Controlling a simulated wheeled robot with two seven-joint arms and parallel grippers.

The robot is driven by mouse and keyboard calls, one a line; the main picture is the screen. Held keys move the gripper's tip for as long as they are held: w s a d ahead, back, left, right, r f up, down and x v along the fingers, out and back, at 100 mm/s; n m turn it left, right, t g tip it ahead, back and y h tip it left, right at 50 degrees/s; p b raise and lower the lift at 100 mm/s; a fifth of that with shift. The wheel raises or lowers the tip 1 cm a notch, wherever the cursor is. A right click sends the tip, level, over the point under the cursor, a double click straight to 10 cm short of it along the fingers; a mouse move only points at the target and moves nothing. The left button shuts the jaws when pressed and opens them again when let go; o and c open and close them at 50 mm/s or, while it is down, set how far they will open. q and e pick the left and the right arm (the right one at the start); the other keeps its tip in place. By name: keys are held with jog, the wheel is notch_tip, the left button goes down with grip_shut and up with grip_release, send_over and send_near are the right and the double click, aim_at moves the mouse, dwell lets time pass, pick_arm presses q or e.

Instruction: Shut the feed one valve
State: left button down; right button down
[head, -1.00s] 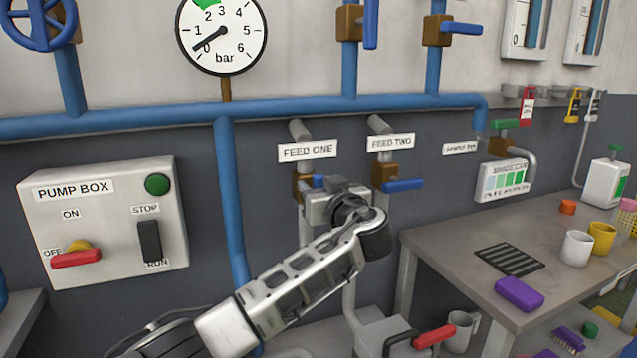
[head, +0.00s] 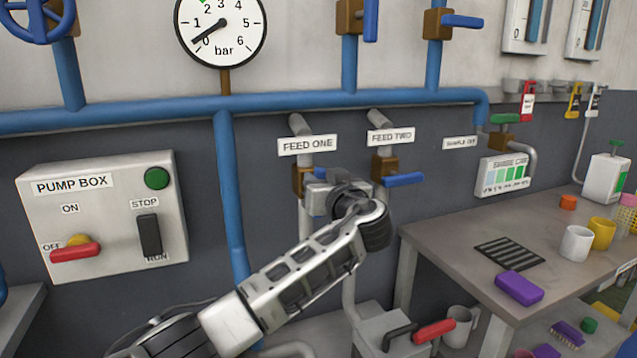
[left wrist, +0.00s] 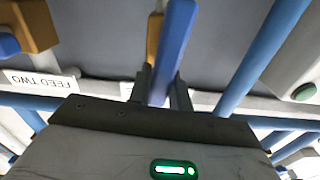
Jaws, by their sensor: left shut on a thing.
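The feed one valve has a brass body (head: 301,178) under the FEED ONE label (head: 307,145) in the head view. My left gripper (head: 322,192) is at this valve and hides most of its blue handle. In the left wrist view the blue handle (left wrist: 172,45) runs between the two fingers of my left gripper (left wrist: 163,92), which are shut on it. The brass body (left wrist: 154,35) shows behind the handle there. The exact angle of the handle is hard to tell in the head view. My right gripper is not in view.
The feed two valve (head: 384,168) with its sideways blue handle (head: 404,179) is close to the right. The pump box (head: 105,245) is on the wall at left. A workbench (head: 440,250) with cups and a purple block (head: 519,289) stands at right. A red handle (head: 434,331) is low in front.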

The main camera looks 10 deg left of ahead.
pick_arm(q)
jog(key=shift+w+d+f+m+b, duration=0.1)
jog(key=shift+d+m+b, duration=0.1)
jog(key=shift+m, duration=0.4)
jog(key=shift+w+d+f+m+b, duration=0.1)
jog(key=shift+m+b, duration=0.05)
jog(key=shift+m, duration=0.45)
jog(key=m, duration=0.2)
jog(key=shift+w+d+f+m, duration=0.1)
jog(key=shift+d+m, duration=0.05)
jog(key=shift+m, duration=0.15)
jog(key=shift+w+d+f+m+p, duration=0.15)
jog(key=shift+f+m+p, duration=0.25)
jog(key=shift+m, duration=1.55)
jog(key=shift+w+d+f+m+p, duration=0.1)
jog(key=shift+d+f+m+p, duration=0.25)
jog(key=shift+m, duration=1.65)
jog(key=shift+w+d+f+m+p, duration=0.1)
jog(key=shift+f+m+p, duration=0.35)
jog(key=shift+m, duration=1.5)
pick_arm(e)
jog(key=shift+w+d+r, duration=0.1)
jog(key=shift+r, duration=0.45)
pick_arm(q)
jog(key=shift+r, duration=0.1)
jog(key=c, duration=1.3)
grip_release()
